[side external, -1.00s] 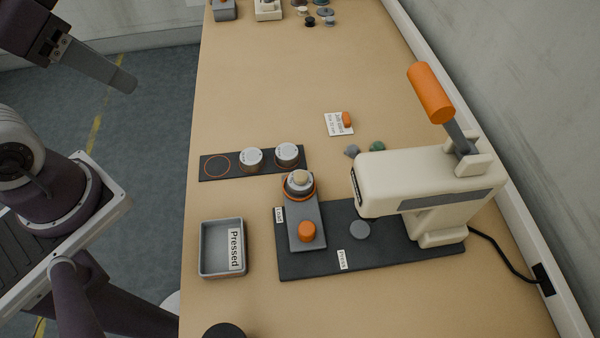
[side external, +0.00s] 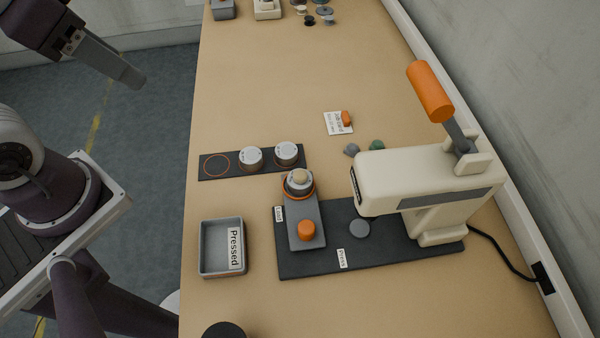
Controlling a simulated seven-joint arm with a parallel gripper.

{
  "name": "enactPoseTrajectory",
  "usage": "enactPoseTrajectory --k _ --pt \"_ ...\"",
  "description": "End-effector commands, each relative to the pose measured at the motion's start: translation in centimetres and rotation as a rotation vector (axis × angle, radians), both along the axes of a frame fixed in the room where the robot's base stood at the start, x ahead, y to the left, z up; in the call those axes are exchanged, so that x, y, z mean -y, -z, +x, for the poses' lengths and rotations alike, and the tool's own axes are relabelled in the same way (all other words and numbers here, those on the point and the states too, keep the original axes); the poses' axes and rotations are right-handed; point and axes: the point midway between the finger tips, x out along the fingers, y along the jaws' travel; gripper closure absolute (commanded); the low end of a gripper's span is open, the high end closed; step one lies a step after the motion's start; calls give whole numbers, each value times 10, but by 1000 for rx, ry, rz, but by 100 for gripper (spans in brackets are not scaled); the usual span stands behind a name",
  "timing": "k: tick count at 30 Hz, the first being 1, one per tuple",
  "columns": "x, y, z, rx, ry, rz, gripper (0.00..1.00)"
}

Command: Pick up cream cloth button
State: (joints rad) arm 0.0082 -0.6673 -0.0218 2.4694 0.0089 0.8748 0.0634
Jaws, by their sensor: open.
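A cream round button-like piece (side external: 300,176) sits on top of a silver round die (side external: 299,187) in an orange-ringed seat. That seat is at the far end of a grey slide plate (side external: 306,218) with an orange knob (side external: 306,230). My gripper (side external: 133,77) is open in the upper left, over the floor left of the table, well away from the cream piece. Its fingers look empty; they overlap in this view.
A cream press (side external: 400,180) with an orange handle (side external: 431,92) stands right of the slide. A grey tray (side external: 203,250) labelled Pressed is at left. A dark strip (side external: 233,172) holds two silver dies. Small pieces lie by the press.

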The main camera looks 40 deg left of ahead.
Motion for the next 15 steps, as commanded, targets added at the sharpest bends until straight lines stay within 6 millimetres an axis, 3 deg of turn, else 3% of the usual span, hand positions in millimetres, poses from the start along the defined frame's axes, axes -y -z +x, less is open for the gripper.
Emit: enactPoseTrajectory --k 5,9,12,15 --pt "30 28 70 -147 433 181 49" --pt "79 85 123 -240 877 257 49" --pt "116 134 142 -272 1157 257 49" --pt "144 172 148 -276 1345 236 49"
